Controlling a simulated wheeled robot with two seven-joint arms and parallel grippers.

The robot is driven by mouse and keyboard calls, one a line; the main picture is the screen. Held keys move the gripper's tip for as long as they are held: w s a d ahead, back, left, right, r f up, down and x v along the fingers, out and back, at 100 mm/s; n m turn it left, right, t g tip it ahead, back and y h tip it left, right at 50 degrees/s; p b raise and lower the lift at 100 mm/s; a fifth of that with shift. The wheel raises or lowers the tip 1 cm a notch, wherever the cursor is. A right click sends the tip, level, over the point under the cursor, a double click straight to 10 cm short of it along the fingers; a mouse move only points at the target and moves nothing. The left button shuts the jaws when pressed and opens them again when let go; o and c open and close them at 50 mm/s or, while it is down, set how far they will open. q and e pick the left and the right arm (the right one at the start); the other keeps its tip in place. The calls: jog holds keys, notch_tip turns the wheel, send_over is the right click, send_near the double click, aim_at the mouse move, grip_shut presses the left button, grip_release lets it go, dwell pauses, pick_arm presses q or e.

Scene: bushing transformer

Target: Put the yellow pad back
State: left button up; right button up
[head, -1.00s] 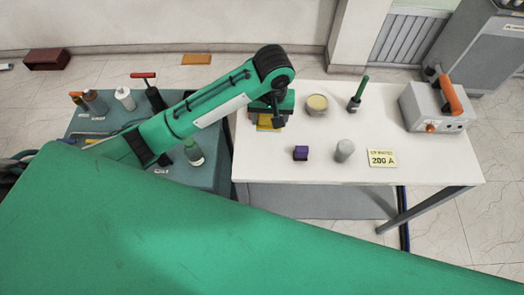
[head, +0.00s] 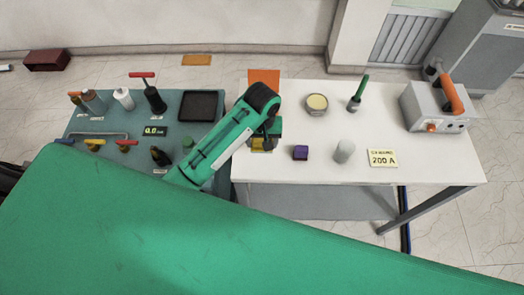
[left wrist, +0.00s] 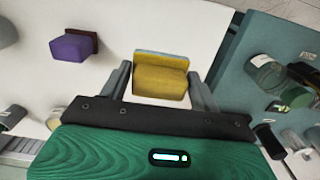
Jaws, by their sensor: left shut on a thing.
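The yellow pad (left wrist: 160,80) is a thick block with a greyish strip along its far edge. It sits between the two fingers of my left gripper (left wrist: 160,88) in the left wrist view, and the gripper is shut on it. In the head view the yellow pad (head: 258,145) shows partly under my left gripper (head: 264,142), over the left side of the white table (head: 420,178). The arm hides part of the pad, and I cannot tell whether it touches the tabletop. My right gripper is in neither view.
A purple block (head: 300,153) and a grey cylinder (head: 344,151) stand right of the gripper. A round tin (head: 317,104), an orange square (head: 264,76) and a green-handled tool (head: 358,94) are behind. The teal table (head: 180,135) on the left holds bottles, tools and a dark square tray (head: 202,105).

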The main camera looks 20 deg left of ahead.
pick_arm(q)
notch_tip(320, 180, down, 2)
jog(key=shift+a+f, duration=0.15)
jog(key=shift+f, duration=0.1)
notch_tip(320, 180, down, 3)
jog(key=shift+f+p, duration=0.2)
jog(key=shift+p, duration=0.5)
jog(key=o, duration=0.9)
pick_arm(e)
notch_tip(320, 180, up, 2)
pick_arm(q)
jog(key=shift+r, duration=0.1)
